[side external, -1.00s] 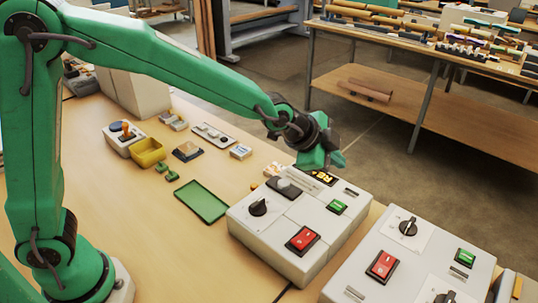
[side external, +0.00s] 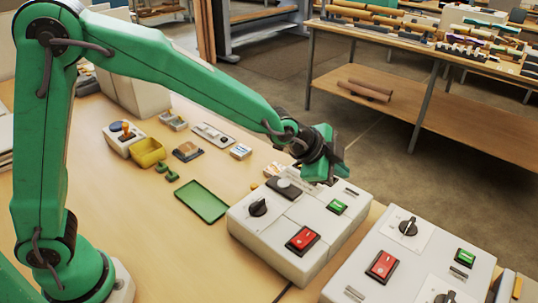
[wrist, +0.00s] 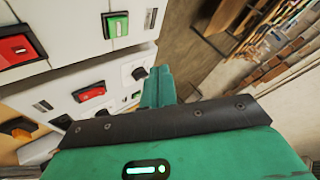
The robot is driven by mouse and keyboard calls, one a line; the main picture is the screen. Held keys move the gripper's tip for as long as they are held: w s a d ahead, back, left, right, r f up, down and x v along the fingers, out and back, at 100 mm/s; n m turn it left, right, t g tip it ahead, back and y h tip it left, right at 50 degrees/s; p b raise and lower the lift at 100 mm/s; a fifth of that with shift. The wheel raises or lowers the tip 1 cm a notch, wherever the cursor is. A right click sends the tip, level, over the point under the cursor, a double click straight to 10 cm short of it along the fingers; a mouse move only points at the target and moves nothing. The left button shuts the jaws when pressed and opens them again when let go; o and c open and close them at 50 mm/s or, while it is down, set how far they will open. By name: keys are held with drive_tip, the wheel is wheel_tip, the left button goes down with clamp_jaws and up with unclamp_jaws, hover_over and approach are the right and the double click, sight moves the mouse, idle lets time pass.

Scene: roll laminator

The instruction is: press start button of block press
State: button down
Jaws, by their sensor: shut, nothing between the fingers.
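Two pale control boxes stand on the bench in the side view. The left box (side external: 270,240) bears a green button (side external: 337,206), a red rocker switch (side external: 302,240) and black controls. The right box (side external: 345,285) bears a green button (side external: 465,257) and a red switch (side external: 382,265). I cannot tell which box belongs to the block press. My gripper (side external: 330,170) is shut and empty above the far end of the left box, apart from its green button. In the wrist view my closed green fingers (wrist: 158,88) appear beside panels with green buttons (wrist: 115,26) and red switches (wrist: 90,92).
A green tray (side external: 203,202), a yellow bin (side external: 147,152) and small parts lie on the bench left of the boxes. A separate table (side external: 430,120) with rolls stands behind. The space above the boxes' near ends is clear.

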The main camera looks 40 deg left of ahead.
sight(333, 205)
drive_tip(key=shift+f, duration=3.45)
drive_tip(key=shift+f, duration=0.9)
idle(0.6)
drive_tip(key=shift+r, duration=0.9)
drive_tip(key=shift+r, duration=2.5)
